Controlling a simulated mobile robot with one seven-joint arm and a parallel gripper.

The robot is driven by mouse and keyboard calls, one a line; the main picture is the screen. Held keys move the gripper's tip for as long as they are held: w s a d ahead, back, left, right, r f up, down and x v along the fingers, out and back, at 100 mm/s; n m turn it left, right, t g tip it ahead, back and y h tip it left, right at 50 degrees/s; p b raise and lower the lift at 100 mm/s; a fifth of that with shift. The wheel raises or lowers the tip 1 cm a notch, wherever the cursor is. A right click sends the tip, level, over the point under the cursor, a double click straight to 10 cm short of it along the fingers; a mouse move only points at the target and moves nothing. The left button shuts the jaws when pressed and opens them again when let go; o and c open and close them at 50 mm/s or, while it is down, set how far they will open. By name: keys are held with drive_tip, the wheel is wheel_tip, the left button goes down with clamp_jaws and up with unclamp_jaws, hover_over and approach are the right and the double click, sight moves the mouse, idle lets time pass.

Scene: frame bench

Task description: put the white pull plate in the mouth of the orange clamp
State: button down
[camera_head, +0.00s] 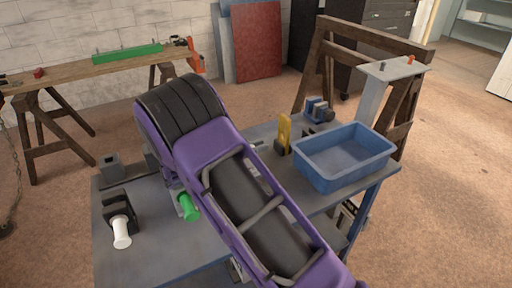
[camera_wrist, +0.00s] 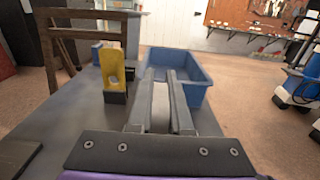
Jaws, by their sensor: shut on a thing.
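My gripper (camera_wrist: 160,78) shows in the wrist view with its two grey fingers pointing forward over the grey bench. It is shut on a pale, narrow piece (camera_wrist: 160,108) between the fingers, seemingly the white pull plate, though its outline is hard to make out. In the head view my purple arm hides the gripper and the piece. An orange clamp (camera_head: 195,57) shows at the right end of the far wooden bench, with dark parts beside it. It is small there, and its mouth cannot be made out. The gripper is well apart from it.
A blue tray (camera_head: 344,178) stands at the grey bench's right end, ahead of the gripper. A yellow holed block (camera_wrist: 113,65) on a black base stands left of the fingers. A white-handled black block (camera_head: 121,231) sits front left. Floor lies between the benches.

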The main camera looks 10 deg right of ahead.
drive_tip(key=shift+f, duration=0.15)
drive_tip(key=c, duration=0.8)
unclamp_jaws()
drive_tip(key=shift+c, duration=0.2)
drive_tip(key=shift+s+a, duration=0.1)
drive_tip(key=shift+a, duration=0.2)
drive_tip(key=v, duration=1.1)
drive_tip(key=shift+a, duration=0.2)
drive_tip(key=shift+s, duration=0.1)
